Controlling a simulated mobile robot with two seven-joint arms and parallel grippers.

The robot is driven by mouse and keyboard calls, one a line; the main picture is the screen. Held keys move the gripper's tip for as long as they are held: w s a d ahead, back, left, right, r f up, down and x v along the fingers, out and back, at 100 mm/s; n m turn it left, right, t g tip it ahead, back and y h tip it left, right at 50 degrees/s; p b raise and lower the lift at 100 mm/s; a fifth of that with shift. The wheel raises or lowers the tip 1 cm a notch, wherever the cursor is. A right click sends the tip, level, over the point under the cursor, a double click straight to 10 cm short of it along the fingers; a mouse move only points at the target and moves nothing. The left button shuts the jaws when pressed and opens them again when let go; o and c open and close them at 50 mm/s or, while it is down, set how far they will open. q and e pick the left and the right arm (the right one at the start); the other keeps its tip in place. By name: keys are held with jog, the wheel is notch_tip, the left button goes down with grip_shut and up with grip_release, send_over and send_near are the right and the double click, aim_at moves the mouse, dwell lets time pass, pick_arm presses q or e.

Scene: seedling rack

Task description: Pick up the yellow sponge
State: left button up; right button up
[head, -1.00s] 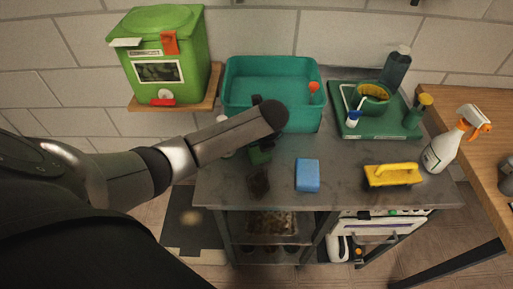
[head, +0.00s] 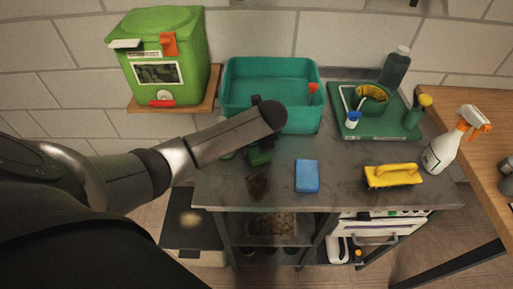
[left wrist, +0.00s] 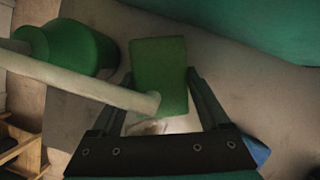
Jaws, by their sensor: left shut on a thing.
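No plain yellow sponge shows. A yellow block with a raised handle (head: 393,176) lies at the right of the grey bench. A blue sponge (head: 307,176) lies near the bench's front middle. My left gripper (head: 262,148) is over the left part of the bench, left of both. In the left wrist view, my left gripper (left wrist: 160,78) is shut on a green block (left wrist: 158,62); the block also shows under the gripper in the head view (head: 260,157). A pale tube (left wrist: 80,78) crosses beside the block. My right gripper is not in view.
A teal tub (head: 235,103) stands behind my left gripper. A green tray (head: 350,125) with bottles and a pot is at the back right. A white spray bottle (head: 440,155) stands at the right edge. The bench around the blue sponge is clear.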

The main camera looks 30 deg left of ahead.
aim_at(257, 148)
pick_arm(q)
notch_tip(257, 148, up, 8)
jog(key=shift+s+f+p, duration=0.1)
jog(key=shift+p, duration=0.85)
jog(key=s+d+p, duration=0.1)
jog(key=s+d, duration=0.4)
jog(key=s, duration=0.3)
jog(key=s+d, duration=0.5)
jog(key=s, duration=0.4)
jog(key=shift+d+f+p, duration=0.25)
jog(key=shift+p, duration=0.1)
jog(key=o, duration=0.9)
jog(key=shift+w, duration=0.15)
jog(key=c, duration=0.7)
